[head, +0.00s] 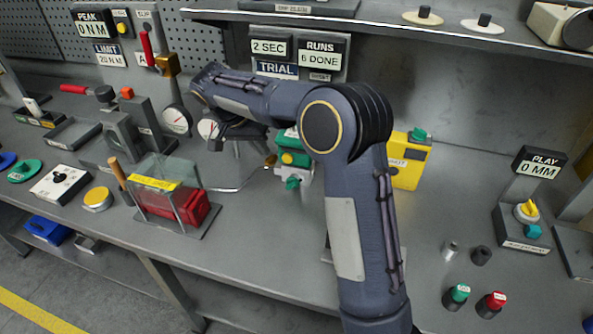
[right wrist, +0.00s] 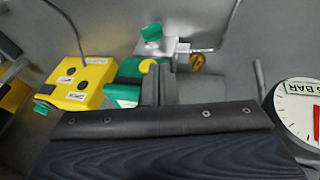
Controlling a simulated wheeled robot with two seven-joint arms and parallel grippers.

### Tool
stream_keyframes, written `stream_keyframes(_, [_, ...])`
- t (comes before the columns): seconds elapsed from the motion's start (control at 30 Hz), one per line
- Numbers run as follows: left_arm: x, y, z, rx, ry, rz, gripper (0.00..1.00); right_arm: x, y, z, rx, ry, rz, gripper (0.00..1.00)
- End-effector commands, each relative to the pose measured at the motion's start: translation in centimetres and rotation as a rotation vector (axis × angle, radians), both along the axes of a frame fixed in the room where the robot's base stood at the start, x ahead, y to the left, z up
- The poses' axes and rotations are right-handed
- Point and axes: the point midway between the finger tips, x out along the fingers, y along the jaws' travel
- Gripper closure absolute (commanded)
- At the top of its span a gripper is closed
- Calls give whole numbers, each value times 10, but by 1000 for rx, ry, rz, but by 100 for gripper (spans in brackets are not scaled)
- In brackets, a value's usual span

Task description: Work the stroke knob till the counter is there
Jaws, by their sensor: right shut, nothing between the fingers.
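The valve actuator (head: 288,158) is a green, white and yellow unit on the bench, partly behind my right arm. A green knob (head: 292,183) sticks out at its front; it also shows in the right wrist view (right wrist: 152,33). I cannot tell for sure which part is the stroke knob. The counter panel (head: 320,52) on the back wall is marked RUNS and seems to read 6 DONE. My right gripper (right wrist: 160,72) is shut and empty, in front of the actuator's green body (right wrist: 130,82); contact cannot be told. My left gripper is not in view.
A yellow box (head: 408,160) stands right of the actuator. A clear guard over a red box (head: 177,205) stands left. Pressure gauges (head: 177,120) stand close to my right forearm. A play readout (head: 538,167) shows 0 MM. The front middle of the bench is mostly clear.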

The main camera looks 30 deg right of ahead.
Motion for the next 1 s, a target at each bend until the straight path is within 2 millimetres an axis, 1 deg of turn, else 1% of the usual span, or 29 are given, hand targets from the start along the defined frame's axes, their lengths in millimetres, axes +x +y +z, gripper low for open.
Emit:
stream_keyframes(0.17, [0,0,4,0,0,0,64,-2,-14,-28,1,6,-2,100])
stream_keyframes(0.3, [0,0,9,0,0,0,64,-3,-27,-57,1,6,-3,100])
stream_keyframes(0.47, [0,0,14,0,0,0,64,-3,-40,-86,2,7,-1,100])
stream_keyframes(0.6, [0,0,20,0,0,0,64,-17,-50,-98,2,4,-1,100])
stream_keyframes(0.7, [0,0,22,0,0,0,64,-21,-55,-105,0,2,1,100])
stream_keyframes(0.83, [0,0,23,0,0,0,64,-24,-57,-109,1,1,2,100])
stream_keyframes(1.0, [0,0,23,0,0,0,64,-25,-57,-110,1,0,2,100])
